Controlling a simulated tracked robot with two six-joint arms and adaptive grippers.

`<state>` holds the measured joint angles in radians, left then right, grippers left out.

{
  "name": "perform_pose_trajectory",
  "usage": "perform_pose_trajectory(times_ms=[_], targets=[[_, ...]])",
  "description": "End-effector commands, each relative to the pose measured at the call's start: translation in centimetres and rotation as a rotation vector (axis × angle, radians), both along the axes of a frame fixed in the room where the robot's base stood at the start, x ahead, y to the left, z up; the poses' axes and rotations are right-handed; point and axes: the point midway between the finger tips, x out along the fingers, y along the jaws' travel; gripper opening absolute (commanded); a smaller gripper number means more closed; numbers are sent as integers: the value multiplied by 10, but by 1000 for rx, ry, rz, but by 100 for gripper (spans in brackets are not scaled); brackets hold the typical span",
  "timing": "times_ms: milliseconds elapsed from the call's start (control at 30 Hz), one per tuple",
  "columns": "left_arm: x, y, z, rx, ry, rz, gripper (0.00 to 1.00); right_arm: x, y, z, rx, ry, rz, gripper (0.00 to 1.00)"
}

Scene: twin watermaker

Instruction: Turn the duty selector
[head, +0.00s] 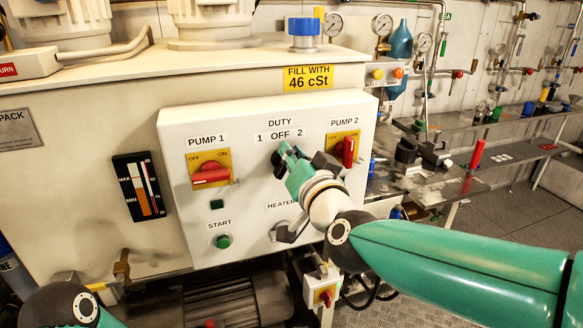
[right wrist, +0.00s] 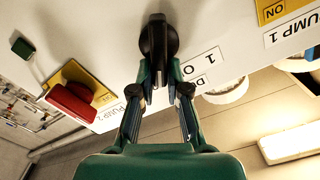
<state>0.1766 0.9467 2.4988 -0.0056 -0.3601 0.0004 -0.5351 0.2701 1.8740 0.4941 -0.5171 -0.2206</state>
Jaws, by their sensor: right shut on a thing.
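The duty selector (head: 277,158) is a black rotary knob on the white control panel, below the DUTY label reading 1, OFF, 2. My right gripper (head: 285,157) reaches it from the lower right and hides most of it. In the right wrist view, the selector (right wrist: 159,40) is a black round base with a raised bar handle. My right gripper's fingers (right wrist: 160,88) are closed in on both sides of the handle's near end. Which mark the handle points to cannot be told. My left gripper is out of view; only part of that arm shows at lower left.
The red PUMP 1 switch (head: 210,174) sits left of the selector and the red PUMP 2 switch (head: 348,151) close on its right. A green START button (head: 223,241) is lower left. A bench (head: 430,187) stands at right.

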Motion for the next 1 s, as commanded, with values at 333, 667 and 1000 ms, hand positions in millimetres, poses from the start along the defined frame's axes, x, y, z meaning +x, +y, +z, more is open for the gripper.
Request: perform_pose_trajectory(times_ms=[333, 667, 1000], targets=[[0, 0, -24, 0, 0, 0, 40, 2, -6, -5, 204, 65, -3, 0], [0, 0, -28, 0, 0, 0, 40, 3, -7, -5, 263, 86, -5, 0], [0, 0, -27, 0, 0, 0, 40, 3, -7, -5, 266, 88, -4, 18]])
